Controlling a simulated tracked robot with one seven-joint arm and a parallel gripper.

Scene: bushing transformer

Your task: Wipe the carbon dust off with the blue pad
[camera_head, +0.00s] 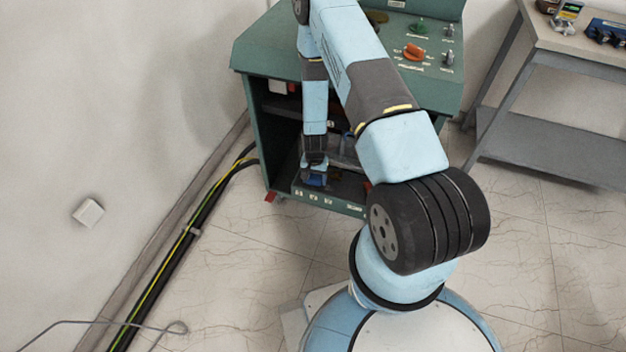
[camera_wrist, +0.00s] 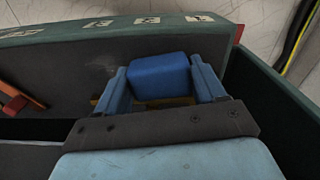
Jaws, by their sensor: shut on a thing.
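My gripper (camera_head: 314,166) reaches down into the lower part of the green cabinet (camera_head: 256,130). It is shut on the blue pad (camera_wrist: 160,78), which sits between the two light blue fingers in the wrist view. In the head view the pad (camera_head: 315,180) shows as a small blue patch near the cabinet's front lower edge. The pad is over a dark grey surface (camera_wrist: 75,75) inside the cabinet; I cannot tell whether it touches it. I cannot make out the carbon dust; a faint pale smudge shows on the grey surface left of the pad.
The cabinet's green front lip (camera_wrist: 110,28) with pale labels runs close beyond the pad. An orange-red part (camera_wrist: 14,105) lies at the left. A dark side wall (camera_wrist: 270,110) is close on the right. Thick cables (camera_head: 185,230) run along the floor by the wall.

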